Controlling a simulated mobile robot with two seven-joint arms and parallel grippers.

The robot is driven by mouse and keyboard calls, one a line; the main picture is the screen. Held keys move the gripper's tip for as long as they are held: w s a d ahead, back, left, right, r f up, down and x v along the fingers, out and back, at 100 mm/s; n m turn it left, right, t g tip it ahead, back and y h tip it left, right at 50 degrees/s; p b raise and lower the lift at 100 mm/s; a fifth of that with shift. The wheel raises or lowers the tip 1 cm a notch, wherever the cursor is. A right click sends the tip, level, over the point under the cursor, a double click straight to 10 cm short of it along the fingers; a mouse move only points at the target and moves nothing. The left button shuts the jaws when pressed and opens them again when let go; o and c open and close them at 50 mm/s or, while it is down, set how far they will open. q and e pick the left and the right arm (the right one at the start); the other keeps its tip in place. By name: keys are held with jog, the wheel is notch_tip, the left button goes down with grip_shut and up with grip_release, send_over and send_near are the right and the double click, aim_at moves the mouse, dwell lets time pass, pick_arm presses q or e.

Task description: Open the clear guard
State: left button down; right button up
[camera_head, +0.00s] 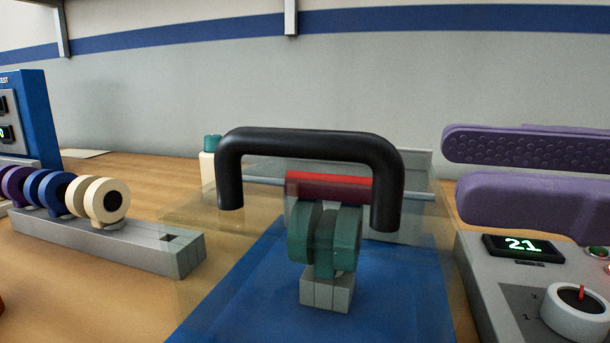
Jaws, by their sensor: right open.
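The clear guard (205,235) is see-through and stands over a blue plate, its edges hard to make out. A thick black handle (310,143) arches across its front. Behind the handle and seen through the guard are a red bar (330,187) and a green twin wheel (325,240) on a grey block. My right gripper (452,172) comes in from the right with two purple fingers, one above the other. They are apart with nothing between them, and their tips are to the right of the handle, not touching it. My left gripper is not in view.
A grey rack (110,242) at left holds several wheels in purple, blue and cream, with an empty slot at its right end. A blue machine (38,115) stands behind it. At right is a grey control box with a display (525,248) reading 21 and a knob (577,310).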

aim_at(230, 143)
jog(key=p+x, duration=0.2)
jog(key=x, duration=0.7)
jog(key=shift+r, duration=0.1)
jog(key=shift+d, duration=0.1)
grip_shut()
dwell(1.0)
